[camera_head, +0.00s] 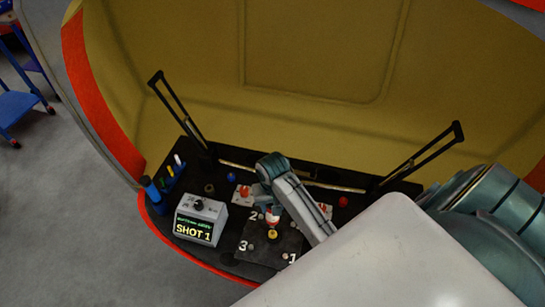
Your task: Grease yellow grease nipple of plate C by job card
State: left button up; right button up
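A dark plate (262,254) marked 2, 3 and 1 lies on the black shelf; I cannot read a plate letter. A small yellow, nipple-like part (272,234) stands on it between the numbers. An arm from the right reaches over the plate, with its wrist bent down. A small red and white piece (273,213) is at its end, just above the yellow part; whether they touch is unclear. My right gripper (270,208) is small and partly hidden, so its fingers are unclear. My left gripper is out of view. A grey box (201,220) displays "SHOT 1". No job card is readable.
A rack of coloured sticks (172,174) and a blue bottle (150,189) stand at the shelf's left. Red knobs (343,201) and pale plates with red marks (243,192) lie behind the plate. Black upright struts (178,108) rise at both sides. A yellow wall closes the back.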

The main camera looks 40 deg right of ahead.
jog(key=shift+r, duration=0.65)
jog(key=shift+f, duration=0.1)
jog(key=shift+f, duration=2.7)
jog(key=shift+f+b, duration=0.3)
jog(key=shift+f, duration=0.25)
notch_tip(320, 180, up, 6)
jog(key=shift+f+p, duration=0.25)
jog(key=shift+p, duration=0.05)
jog(key=shift+d, duration=0.1)
